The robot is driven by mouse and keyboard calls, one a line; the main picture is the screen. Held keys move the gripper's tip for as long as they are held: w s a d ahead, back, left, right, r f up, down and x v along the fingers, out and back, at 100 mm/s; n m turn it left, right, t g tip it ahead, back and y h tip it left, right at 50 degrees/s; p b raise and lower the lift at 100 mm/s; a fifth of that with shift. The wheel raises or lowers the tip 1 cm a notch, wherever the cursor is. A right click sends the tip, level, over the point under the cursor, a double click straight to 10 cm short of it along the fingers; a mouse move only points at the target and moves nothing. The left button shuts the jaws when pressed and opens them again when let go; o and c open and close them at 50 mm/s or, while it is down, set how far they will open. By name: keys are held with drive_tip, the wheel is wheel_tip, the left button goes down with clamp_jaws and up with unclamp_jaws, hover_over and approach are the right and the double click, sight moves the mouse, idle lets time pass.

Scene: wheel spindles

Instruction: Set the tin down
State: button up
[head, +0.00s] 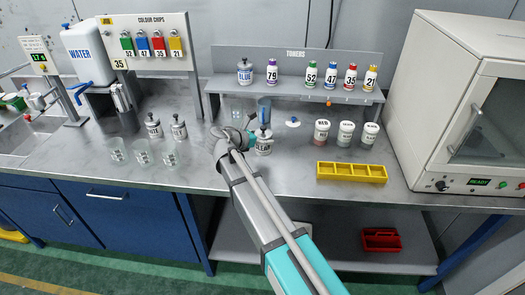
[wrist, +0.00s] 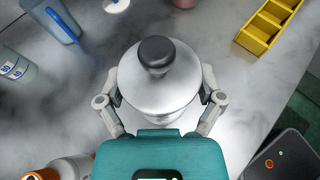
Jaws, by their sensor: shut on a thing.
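The tin (head: 264,147) is a pale grey, labelled can with a domed lid and black knob. In the head view it is over the middle of the counter, just right of my gripper (head: 250,139). In the wrist view the tin (wrist: 158,78) looks upright, and the fingers of my gripper (wrist: 160,103) close on it from both sides. Its lower part is hidden there by its lid and my gripper. I cannot tell whether its base touches the counter (head: 240,170).
Two similar tins (head: 166,128) and several clear cups (head: 143,152) stand to the left. A blue-tinted vessel (head: 264,108) and a white lid (head: 292,122) are behind. Three labelled jars (head: 345,134) and a yellow tray (head: 351,172) are right. The toner shelf (head: 300,88) bounds the back.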

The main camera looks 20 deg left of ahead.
sight(263, 146)
drive_tip(key=shift+w+a+f, duration=0.15)
drive_tip(key=shift+w+f, duration=0.25)
drive_tip(key=shift+f, duration=0.15)
drive_tip(key=shift+w+a+f+b, duration=0.2)
drive_tip(key=shift+w+f+b, duration=0.25)
drive_tip(key=shift+f+b, duration=0.4)
drive_tip(key=shift+s+d+f+b, duration=0.1)
drive_tip(key=shift+f+b, duration=1.05)
drive_tip(key=shift+b, duration=0.25)
drive_tip(key=shift+f, duration=0.15)
drive_tip(key=o, duration=1)
drive_tip(key=shift+o, duration=0.2)
drive_tip(key=shift+r, duration=0.25)
